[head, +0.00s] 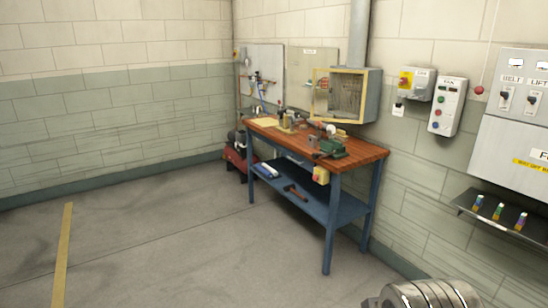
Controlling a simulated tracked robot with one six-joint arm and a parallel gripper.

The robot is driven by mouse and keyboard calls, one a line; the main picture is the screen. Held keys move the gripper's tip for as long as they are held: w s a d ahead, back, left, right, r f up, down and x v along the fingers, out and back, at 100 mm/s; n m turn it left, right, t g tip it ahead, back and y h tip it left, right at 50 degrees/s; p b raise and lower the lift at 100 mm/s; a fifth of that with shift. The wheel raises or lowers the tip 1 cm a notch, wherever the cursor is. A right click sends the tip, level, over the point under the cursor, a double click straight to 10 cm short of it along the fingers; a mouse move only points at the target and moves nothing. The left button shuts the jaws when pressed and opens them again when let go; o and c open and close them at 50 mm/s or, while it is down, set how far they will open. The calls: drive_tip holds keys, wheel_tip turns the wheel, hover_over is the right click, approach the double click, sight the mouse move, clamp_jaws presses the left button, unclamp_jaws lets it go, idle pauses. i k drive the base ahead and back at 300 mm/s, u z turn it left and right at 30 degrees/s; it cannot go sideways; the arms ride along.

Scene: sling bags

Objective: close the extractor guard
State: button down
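The extractor is a grey box (372,97) on the right wall above the back of the workbench, with a grey duct (359,35) rising from its top. Its guard has a yellow frame (337,69) on the side facing left and toward me. A pale see-through panel shows at the frame's left, and a darker, ribbed interior shows to its right. The guard looks partly open, but at this distance I cannot tell how far. My gripper is not in view.
A wooden-topped blue workbench (372,153) with a green vise (332,148) and tools stands below the extractor. Switch boxes (447,106), a control panel (522,138) and a shelf (470,210) line the right wall. A ridged metal cylinder (430,295) shows bottom right. The left floor is clear.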

sight(365, 72)
drive_tip(key=u, duration=0.2)
drive_tip(key=i, duration=3.65)
drive_tip(key=u, duration=0.15)
